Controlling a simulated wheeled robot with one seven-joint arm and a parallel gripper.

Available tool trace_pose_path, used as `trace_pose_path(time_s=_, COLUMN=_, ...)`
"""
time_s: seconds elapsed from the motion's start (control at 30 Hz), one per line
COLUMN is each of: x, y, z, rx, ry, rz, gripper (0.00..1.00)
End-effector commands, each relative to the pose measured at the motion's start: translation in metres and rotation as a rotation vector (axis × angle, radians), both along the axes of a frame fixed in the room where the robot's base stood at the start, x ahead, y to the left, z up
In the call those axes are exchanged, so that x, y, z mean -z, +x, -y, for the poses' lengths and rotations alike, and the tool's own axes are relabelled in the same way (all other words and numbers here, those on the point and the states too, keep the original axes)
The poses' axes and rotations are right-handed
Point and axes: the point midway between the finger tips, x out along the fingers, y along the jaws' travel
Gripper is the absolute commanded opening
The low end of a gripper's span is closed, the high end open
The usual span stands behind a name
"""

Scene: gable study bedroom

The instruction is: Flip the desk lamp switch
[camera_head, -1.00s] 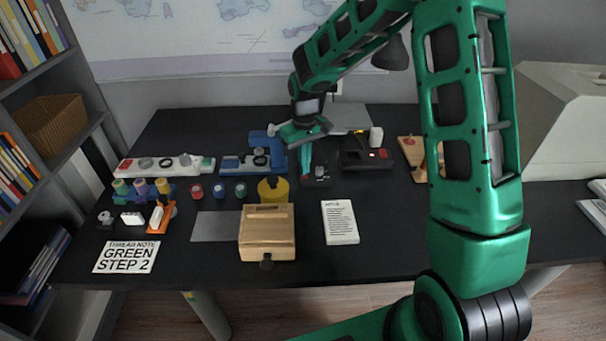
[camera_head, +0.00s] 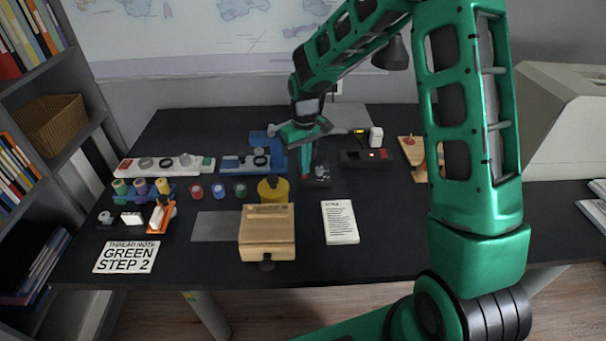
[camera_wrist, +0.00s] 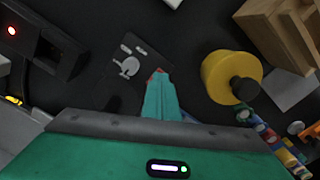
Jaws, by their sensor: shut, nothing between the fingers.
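My gripper (camera_wrist: 160,97) is shut and empty, pointing down at the desk. In the head view my gripper (camera_head: 306,165) is over the back middle of the desk. Just beyond its fingertips is a small dark plate (camera_wrist: 150,58) with pale grey fittings, including a round one with a lever-like arm (camera_wrist: 128,66). The plate also shows in the head view (camera_head: 320,178), partly hidden by my gripper. I cannot tell whether the fingertips touch it. A dark lamp shade (camera_head: 391,54) hangs at the back, partly hidden by my arm; I cannot tell whether it is lit.
A black box with a red light (camera_head: 364,159) stands right of the plate. A yellow cylinder with a dark knob (camera_head: 273,188) and a wooden box (camera_head: 267,238) stand nearby at the front left. The desk's front right is fairly clear.

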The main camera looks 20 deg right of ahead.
Motion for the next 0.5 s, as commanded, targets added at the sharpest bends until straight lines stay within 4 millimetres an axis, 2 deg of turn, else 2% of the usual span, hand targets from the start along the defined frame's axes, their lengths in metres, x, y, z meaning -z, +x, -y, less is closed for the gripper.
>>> trace_pose_path(time_s=0.5, x=0.0043, y=-0.0001, z=-0.0001, rx=0.000, ry=0.000, rz=-0.001, gripper=0.00)
